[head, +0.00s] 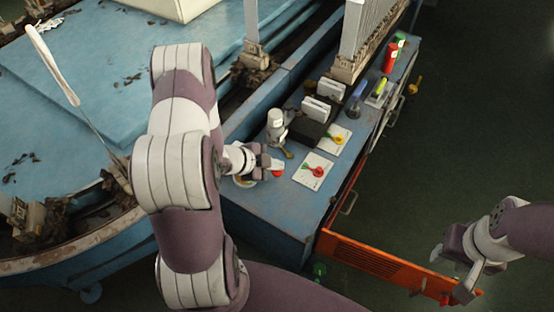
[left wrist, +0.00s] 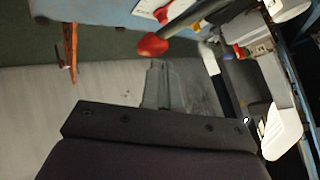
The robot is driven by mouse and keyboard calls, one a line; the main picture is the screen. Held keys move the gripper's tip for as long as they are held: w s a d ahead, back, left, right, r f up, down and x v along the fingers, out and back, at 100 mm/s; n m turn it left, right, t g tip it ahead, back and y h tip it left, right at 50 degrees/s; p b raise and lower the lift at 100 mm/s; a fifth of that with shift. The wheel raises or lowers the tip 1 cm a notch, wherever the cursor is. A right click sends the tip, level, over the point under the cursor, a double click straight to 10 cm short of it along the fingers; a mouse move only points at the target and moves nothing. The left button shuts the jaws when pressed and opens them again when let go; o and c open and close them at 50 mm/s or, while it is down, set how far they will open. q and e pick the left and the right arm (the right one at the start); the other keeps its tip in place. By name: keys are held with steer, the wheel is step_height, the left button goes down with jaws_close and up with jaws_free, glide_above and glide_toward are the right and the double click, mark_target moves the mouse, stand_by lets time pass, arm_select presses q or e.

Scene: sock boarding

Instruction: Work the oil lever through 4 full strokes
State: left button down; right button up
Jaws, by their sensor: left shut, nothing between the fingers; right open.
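The oil lever shows in the left wrist view as a dark rod with a red knob (left wrist: 152,45) at its end. In the head view a red knob (head: 277,169) sits over the blue bench top, right beside my left gripper (head: 268,163). My left gripper is shut and empty; in the left wrist view its fingers (left wrist: 160,82) lie just below the knob. I cannot tell whether they touch it. My arm hides part of the lever's surroundings in the head view. My right gripper (head: 450,279) is open and empty, low at the right, away from the bench.
White plates with red and green handles (head: 313,171) lie right of the lever. A white-topped fitting (head: 276,124) stands behind it. A blue machine bed (head: 90,60) fills the left. Dark floor is clear at right.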

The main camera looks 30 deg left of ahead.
arm_select(q)
steer(key=shift+a+r+p, duration=0.2)
steer(key=shift+r+p, duration=0.9)
steer(key=shift+r, duration=0.1)
steer(key=shift+a+r+p, duration=0.15)
steer(key=shift+r+p, duration=0.9)
steer(key=shift+r, duration=0.15)
steer(key=r+p, duration=0.5)
steer(key=shift+a, duration=0.3)
